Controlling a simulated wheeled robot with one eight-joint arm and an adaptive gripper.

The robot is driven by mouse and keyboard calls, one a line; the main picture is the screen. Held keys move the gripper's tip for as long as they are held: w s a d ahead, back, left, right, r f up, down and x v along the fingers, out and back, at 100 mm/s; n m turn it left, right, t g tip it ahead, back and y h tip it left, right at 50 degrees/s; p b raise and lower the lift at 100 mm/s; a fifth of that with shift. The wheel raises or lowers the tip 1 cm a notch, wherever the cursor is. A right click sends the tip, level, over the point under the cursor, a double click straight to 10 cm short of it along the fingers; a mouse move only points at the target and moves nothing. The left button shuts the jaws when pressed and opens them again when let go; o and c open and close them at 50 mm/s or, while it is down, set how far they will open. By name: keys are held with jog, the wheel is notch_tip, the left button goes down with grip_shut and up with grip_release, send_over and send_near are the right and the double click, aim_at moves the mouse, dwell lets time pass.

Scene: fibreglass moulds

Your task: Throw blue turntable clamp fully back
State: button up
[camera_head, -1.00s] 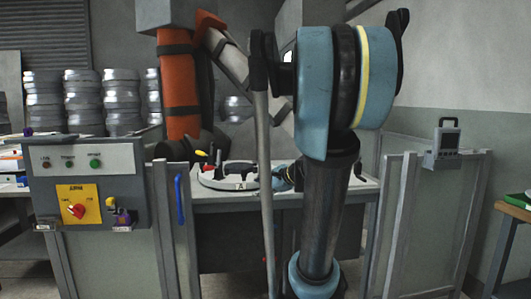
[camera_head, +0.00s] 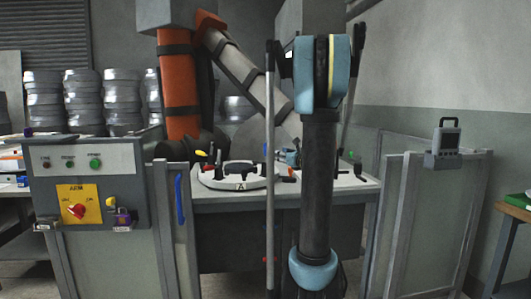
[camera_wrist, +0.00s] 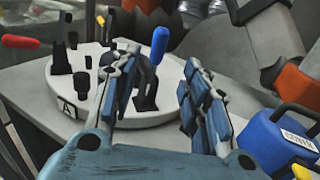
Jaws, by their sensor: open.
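The blue clamp handle (camera_wrist: 159,46) stands nearly upright, slightly tilted, above its black clamp base (camera_wrist: 147,96) on the white turntable (camera_wrist: 160,115). My gripper (camera_wrist: 158,62) is open; in the wrist view the blue handle shows between and just beyond its fingertips, and no touch is visible. The left finger covers part of the clamp. The turntable also shows in the head view (camera_head: 222,184), with its A label at the front.
A red handle (camera_wrist: 20,41) and a yellow handle (camera_wrist: 100,20) belong to other clamps on the turntable. A blue container (camera_wrist: 268,140) sits close to the right of my gripper. An orange and grey robot arm (camera_head: 180,90) stands behind the table. Fence panels (camera_head: 410,220) flank the front.

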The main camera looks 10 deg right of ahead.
aim_at(267, 149)
jog(key=x, duration=1.4)
jog(key=shift+s, duration=0.1)
jog(key=shift+c, duration=0.2)
grip_shut()
